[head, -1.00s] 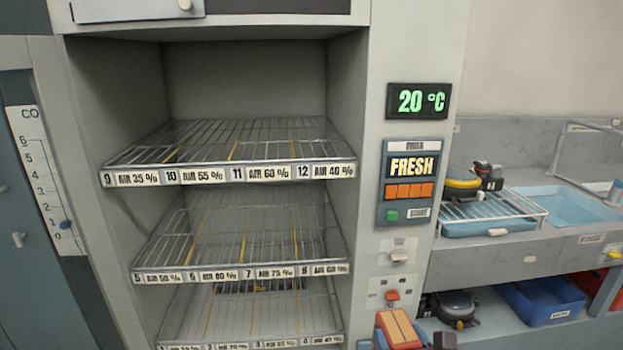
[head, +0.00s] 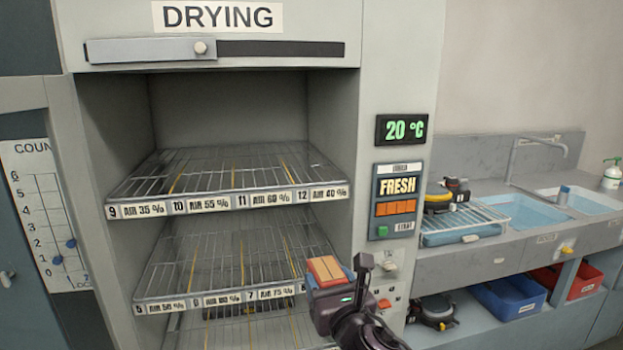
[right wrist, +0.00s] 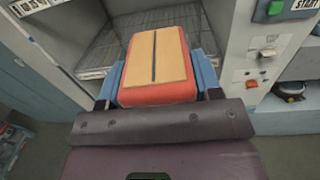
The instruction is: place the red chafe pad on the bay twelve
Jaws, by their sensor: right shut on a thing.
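The red chafe pad (head: 325,270) has a tan top with a dark line across it. My right gripper (head: 330,282) is shut on it and holds it in front of the cabinet's middle shelf, near the right side. In the right wrist view the pad (right wrist: 155,62) sits between the blue fingers. Bay twelve (head: 316,180) is the right-hand bay of the upper wire shelf, labelled 12, AIR 40 %. It is empty, and the pad is below it. My left gripper is not in view.
The drying cabinet (head: 345,150) has further empty wire shelves (head: 200,268) below. Its right post carries a control panel (head: 396,200) and switches. To the right are a counter with a rack (head: 470,218), sinks, and blue (head: 508,298) and red bins below.

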